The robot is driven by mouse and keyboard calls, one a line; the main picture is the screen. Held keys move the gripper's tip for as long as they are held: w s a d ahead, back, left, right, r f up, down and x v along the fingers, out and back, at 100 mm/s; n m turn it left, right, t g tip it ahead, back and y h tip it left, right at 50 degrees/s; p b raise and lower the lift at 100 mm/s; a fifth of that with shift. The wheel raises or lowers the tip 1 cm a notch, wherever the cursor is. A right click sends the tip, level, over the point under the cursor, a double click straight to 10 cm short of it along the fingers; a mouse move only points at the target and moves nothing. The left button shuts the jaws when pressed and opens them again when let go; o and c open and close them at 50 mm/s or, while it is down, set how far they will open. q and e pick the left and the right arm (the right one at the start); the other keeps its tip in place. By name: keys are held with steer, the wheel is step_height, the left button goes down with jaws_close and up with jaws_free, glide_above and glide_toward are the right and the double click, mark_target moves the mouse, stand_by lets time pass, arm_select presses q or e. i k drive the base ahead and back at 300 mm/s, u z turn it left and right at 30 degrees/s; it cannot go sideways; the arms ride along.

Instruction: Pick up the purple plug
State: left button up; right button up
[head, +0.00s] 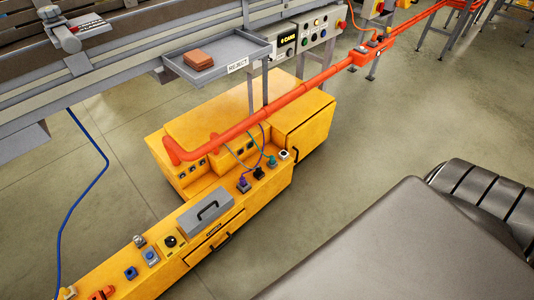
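The purple plug (243,185) is upright on the top ledge of the yellow cabinet (225,130), near the middle of the head view. A thin cable runs up from it. A dark plug (259,173) and a teal plug (271,161) stand behind it to the right, close by, with cables of their own. Neither of my grippers shows in the view. Nothing is seen touching the purple plug.
A grey handled box (205,211) sits left of the plug on the ledge. An orange-red pipe (265,117) passes above and behind the plugs. A grey reject tray (218,72) holding brown blocks hangs higher up.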

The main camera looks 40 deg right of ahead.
mark_target(243, 181)
steer(key=z, duration=0.2)
steer(key=k, duration=0.3)
steer(key=z, duration=0.8)
steer(key=i, duration=0.8)
steer(key=u, duration=0.85)
steer(key=i, duration=0.55)
steer(key=u, duration=0.65)
